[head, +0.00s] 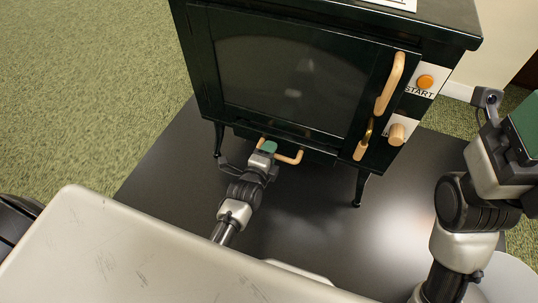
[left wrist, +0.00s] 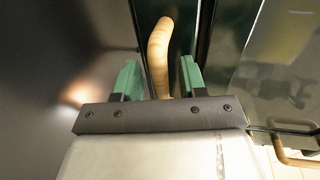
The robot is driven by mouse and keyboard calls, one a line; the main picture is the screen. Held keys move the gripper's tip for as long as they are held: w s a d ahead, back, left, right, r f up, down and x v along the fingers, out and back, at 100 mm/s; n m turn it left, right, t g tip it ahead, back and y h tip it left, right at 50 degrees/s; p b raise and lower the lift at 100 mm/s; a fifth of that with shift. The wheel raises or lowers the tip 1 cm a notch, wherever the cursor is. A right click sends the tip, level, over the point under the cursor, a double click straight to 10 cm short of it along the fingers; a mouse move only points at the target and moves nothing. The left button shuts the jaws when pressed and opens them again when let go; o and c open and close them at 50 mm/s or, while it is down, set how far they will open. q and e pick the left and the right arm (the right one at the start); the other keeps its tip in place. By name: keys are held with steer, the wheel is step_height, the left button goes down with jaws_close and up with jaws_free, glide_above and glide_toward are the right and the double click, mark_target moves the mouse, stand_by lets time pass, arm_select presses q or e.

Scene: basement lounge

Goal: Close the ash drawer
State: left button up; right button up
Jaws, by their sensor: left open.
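The dark stove (head: 290,70) stands in the upper middle of the head view. Its ash drawer (head: 308,153) is the low dark front under the glass door, with a curved light-wood handle (head: 290,159). I cannot tell how far the drawer stands out. My left gripper (head: 268,147) is at this handle and hides part of it. In the left wrist view, the drawer handle (left wrist: 159,50) reaches between the green fingers of my left gripper (left wrist: 158,78), which are open with gaps beside it. My right gripper (head: 524,125) is at the right edge, partly cut off.
The stove door has a tall wooden handle (head: 390,84). An orange START button (head: 425,82) and a wooden knob (head: 397,133) are at its right. The stove's thin legs stand on a dark floor plate (head: 165,165), with green carpet (head: 90,90) around it.

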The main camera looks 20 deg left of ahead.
arm_select(q)
jaws_close()
steer(key=w, duration=0.4)
steer(key=shift+w+r, duration=0.1)
steer(key=shift+w, duration=0.05)
stand_by(0.4)
jaws_free()
steer(key=shift+w, duration=0.1)
steer(key=shift+d, duration=0.1)
